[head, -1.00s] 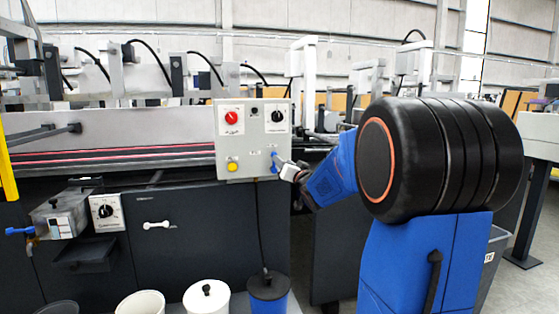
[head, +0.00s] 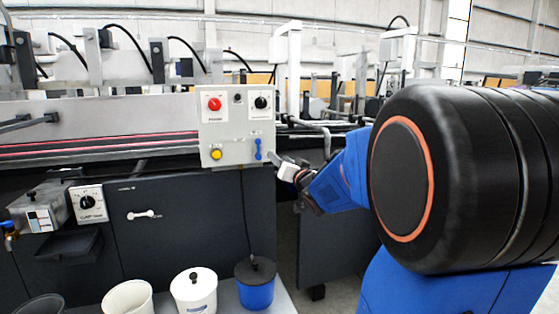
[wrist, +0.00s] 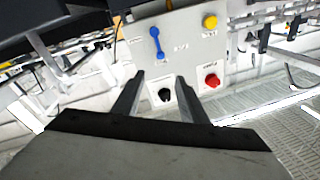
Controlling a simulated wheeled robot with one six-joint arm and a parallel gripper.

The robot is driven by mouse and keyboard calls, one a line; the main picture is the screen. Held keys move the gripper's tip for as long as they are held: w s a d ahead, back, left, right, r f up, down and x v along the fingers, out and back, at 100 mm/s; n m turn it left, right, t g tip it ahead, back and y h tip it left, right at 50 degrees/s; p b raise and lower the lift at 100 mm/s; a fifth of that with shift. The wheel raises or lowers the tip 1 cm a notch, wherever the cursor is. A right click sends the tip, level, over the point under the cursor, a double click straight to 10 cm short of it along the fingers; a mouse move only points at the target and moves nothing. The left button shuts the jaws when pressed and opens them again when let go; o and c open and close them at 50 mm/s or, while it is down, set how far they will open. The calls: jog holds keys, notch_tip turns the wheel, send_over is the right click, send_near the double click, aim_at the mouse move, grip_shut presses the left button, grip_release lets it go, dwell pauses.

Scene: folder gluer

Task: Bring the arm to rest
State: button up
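My arm (head: 340,185), blue with a large black joint, reaches from the right toward the grey control panel (head: 210,131). My gripper (wrist: 160,76) shows two dark fingers apart with nothing between them in the wrist view. In the head view it is small, just right of the panel's lower right corner, beside the blue lever (head: 258,149). The lever also shows in the wrist view (wrist: 157,42), clear of the fingers. A black knob (wrist: 165,95) appears between the fingers there.
The panel also carries a red knob (head: 214,104) and a yellow button (head: 216,154). The long machine (head: 100,130) runs behind it. A white lidded bucket (head: 194,292) and a blue bucket (head: 255,285) stand below. A glue box (head: 38,208) sits at left.

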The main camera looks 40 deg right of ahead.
jog(key=shift+a, duration=0.1)
jog(key=s+a+f+n+g+y, duration=0.1)
jog(key=s+a+f+n+g, duration=0.1)
jog(key=s+a+f+g, duration=0.2)
jog(key=s+a+f+n+g+y, duration=0.1)
jog(key=s+a+f+g, duration=0.4)
jog(key=s+a+f, duration=0.5)
jog(key=s+a+f+n+g+y, duration=0.1)
jog(key=s+a+f+n+g, duration=0.2)
jog(key=s, duration=1.6)
jog(key=a+f+g, duration=0.2)
jog(key=a+f, duration=0.2)
jog(key=a, duration=0.2)
jog(key=shift+s+a+f+n, duration=0.3)
jog(key=shift+a+f, duration=0.05)
jog(key=shift+f, duration=0.05)
